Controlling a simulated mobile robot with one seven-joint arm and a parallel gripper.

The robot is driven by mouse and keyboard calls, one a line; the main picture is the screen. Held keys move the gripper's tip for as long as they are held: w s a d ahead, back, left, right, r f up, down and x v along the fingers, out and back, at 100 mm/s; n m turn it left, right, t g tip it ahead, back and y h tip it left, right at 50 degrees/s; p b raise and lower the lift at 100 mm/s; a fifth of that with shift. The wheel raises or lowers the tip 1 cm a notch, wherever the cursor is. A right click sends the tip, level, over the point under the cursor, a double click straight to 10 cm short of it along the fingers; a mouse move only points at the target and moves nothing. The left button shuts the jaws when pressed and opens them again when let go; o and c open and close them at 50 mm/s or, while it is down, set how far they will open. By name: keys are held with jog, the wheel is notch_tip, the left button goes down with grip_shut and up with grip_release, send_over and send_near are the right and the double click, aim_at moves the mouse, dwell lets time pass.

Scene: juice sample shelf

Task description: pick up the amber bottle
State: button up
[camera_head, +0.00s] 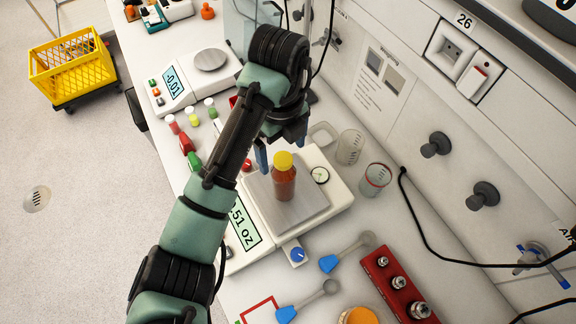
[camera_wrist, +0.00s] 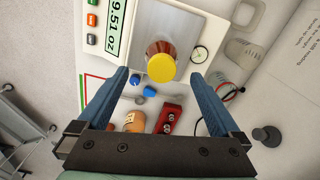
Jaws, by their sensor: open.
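The amber bottle (camera_head: 284,182) stands upright on the metal pan (camera_head: 309,207) of a digital scale in the head view. It has a yellow cap and red-brown contents. In the wrist view the bottle's yellow cap (camera_wrist: 161,68) faces me, just past the fingertips and between their lines. My gripper (camera_head: 281,150) is above and behind the bottle in the head view. In the wrist view my gripper (camera_wrist: 160,80) has its two blue fingers wide apart with nothing between them.
Clear beakers (camera_head: 350,147) stand right of the scale, near the wall panel. Blue-handled scoops (camera_head: 346,251) and a red block with metal weights (camera_head: 397,285) lie in front. A second scale (camera_head: 181,82) stands farther back. A black cable runs at the right.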

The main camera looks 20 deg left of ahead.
aim_at(283, 161)
notch_tip(283, 161, down, 7)
jog(key=b, duration=0.3)
jog(key=shift+r+b, duration=0.2)
jog(key=shift+b, duration=0.2)
notch_tip(283, 161, down, 2)
jog(key=shift+w+f+b, duration=0.1)
jog(key=shift+f+b, duration=0.15)
jog(key=shift+b, duration=0.3)
jog(key=shift+f+p, duration=0.5)
jog(key=shift+f, duration=0.25)
jog(key=shift+r, duration=0.1)
grip_shut()
